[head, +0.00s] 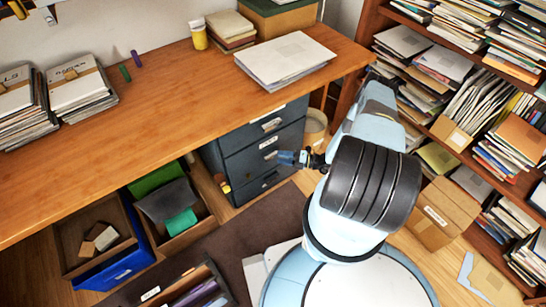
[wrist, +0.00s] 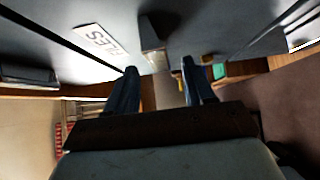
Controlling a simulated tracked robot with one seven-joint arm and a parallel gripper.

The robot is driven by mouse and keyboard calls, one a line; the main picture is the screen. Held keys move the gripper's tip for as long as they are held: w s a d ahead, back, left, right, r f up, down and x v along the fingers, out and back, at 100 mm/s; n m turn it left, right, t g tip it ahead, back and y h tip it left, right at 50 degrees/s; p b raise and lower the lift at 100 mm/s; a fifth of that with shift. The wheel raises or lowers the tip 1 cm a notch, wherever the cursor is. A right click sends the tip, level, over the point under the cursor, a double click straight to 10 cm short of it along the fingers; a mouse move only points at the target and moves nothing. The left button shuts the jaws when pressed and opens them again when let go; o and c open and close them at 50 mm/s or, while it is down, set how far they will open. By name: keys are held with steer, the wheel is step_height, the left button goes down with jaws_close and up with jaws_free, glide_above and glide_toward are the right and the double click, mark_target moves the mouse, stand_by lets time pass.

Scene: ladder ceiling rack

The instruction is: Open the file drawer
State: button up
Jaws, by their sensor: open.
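The drawers look shut. My gripper (head: 287,157) is in front of it, close to the middle and lower drawer fronts. In the wrist view my gripper (wrist: 160,72) is open, its two dark fingers apart and empty. A dark handle (wrist: 150,32) on a grey drawer front shows just ahead, between the fingertips in the picture. A white label reading FILES (wrist: 97,38) is beside it. I cannot tell whether the fingers touch the handle.
The wooden desk (head: 170,95) extends above the drawers, with papers (head: 285,60) on top. Open boxes (head: 100,240) stand on the floor at left. A loaded shelf (head: 450,130) and a cardboard box (head: 440,215) stand at right. A bin (head: 315,125) is beside the drawers.

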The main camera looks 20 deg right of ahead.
mark_target(273, 155)
steer(key=shift+x, duration=2.6)
jaws_close()
